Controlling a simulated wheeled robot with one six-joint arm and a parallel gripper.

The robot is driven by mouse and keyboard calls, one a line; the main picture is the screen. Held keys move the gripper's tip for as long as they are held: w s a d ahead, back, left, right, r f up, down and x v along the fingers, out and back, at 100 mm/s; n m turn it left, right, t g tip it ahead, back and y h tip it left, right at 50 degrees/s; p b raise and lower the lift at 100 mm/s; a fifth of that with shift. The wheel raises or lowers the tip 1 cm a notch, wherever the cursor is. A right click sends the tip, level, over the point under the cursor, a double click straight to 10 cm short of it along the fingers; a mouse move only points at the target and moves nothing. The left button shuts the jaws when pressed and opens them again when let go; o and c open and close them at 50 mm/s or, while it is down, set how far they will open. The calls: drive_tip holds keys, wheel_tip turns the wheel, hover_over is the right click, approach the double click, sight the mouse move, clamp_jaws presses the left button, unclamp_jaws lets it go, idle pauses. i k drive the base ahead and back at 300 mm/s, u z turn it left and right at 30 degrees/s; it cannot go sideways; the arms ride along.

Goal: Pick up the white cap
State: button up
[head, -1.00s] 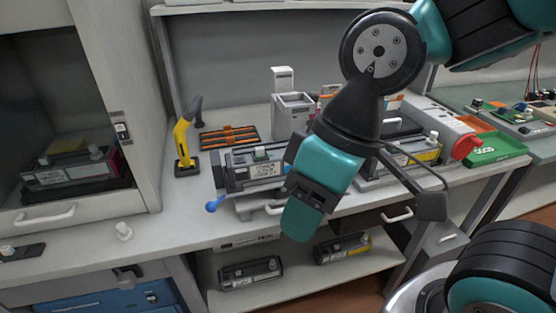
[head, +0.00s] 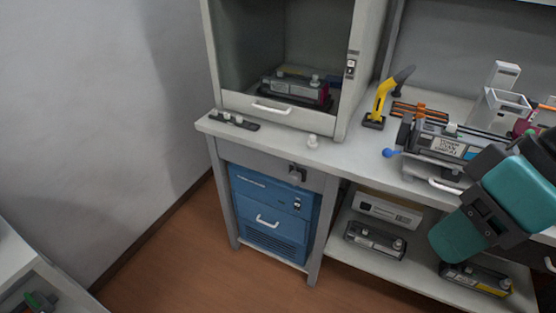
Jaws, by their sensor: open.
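A small white cap (head: 312,141) stands on the light grey worktop, in front of the right side of the fume cabinet and close to the bench's front edge. Nothing touches it. My gripper (head: 456,240) is at the lower right of the head view, in front of the bench and well to the right of the cap. It is open, and I see nothing held in it; its fingertips are not clearly shown. More small pale caps sit on a dark strip (head: 236,121) at the worktop's left end.
The cabinet (head: 268,106) holds a toner cartridge (head: 296,91). A blue drawer unit (head: 268,212) is below. Open floor lies in front.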

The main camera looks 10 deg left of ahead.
sight(312, 144)
drive_tip(key=u, duration=0.4)
drive_tip(key=k, duration=0.9)
drive_tip(key=u, duration=1.3)
drive_tip(key=i, duration=1.45)
drive_tip(key=z, duration=0.35)
drive_tip(key=i, duration=0.55)
drive_tip(key=z, duration=1.05)
drive_tip(key=i, duration=0.35)
drive_tip(key=z, duration=0.35)
